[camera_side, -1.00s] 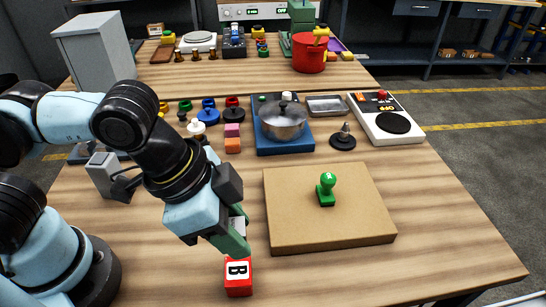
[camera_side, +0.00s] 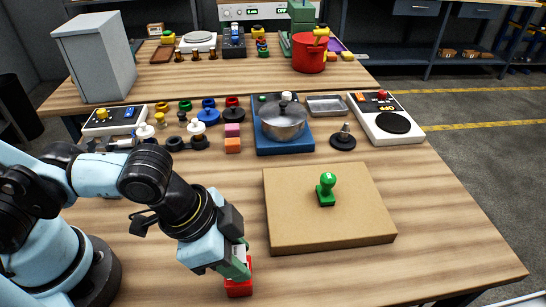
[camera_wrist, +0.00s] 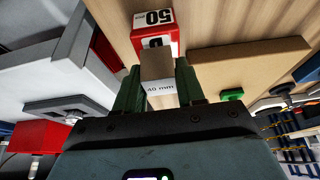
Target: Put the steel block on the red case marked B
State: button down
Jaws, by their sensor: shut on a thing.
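My gripper (camera_side: 240,264) points down at the red case (camera_side: 238,289) near the front of the table. In the wrist view, my gripper's green fingers (camera_wrist: 157,75) are shut on the steel block (camera_wrist: 158,68), a grey block with "40 mm" on its face. The red case (camera_wrist: 150,16) lies just beyond the block there, with "50" on a white label. The block covers most of its other label. The fingers hide the block and the letter B in the side view. I cannot tell whether the block touches the case.
A flat brown board (camera_side: 345,225) with a green stamp (camera_side: 326,190) lies right of the case. Behind are a pot (camera_side: 283,120) on a blue burner and a white hotplate (camera_side: 385,118). The table in front of the board is clear.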

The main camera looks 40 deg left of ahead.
jog(key=shift+f, duration=0.5)
jog(key=shift+f, duration=0.1)
jog(key=c, duration=0.7)
grip_release()
jog(key=shift+v, duration=6.05)
jog(key=w+a+n+t+y, duration=0.1)
jog(key=w+a+n, duration=0.2)
jog(key=a, duration=0.3)
jog(key=w+a+f+n+t+y, duration=0.1)
jog(key=w+a+n, duration=0.2)
jog(key=w+a, duration=0.2)
jog(key=w+a+f+n+t+y, duration=0.1)
jog(key=w+a+n+t, duration=0.1)
jog(key=a, duration=0.5)
jog(key=shift+w+a+f+n, duration=0.1)
jog(key=shift+w+n, duration=0.15)
jog(key=shift+w, duration=0.45)
jog(key=shift+w+a+f+n, duration=0.1)
jog(key=shift+w+n, duration=0.15)
jog(key=shift+w, duration=0.45)
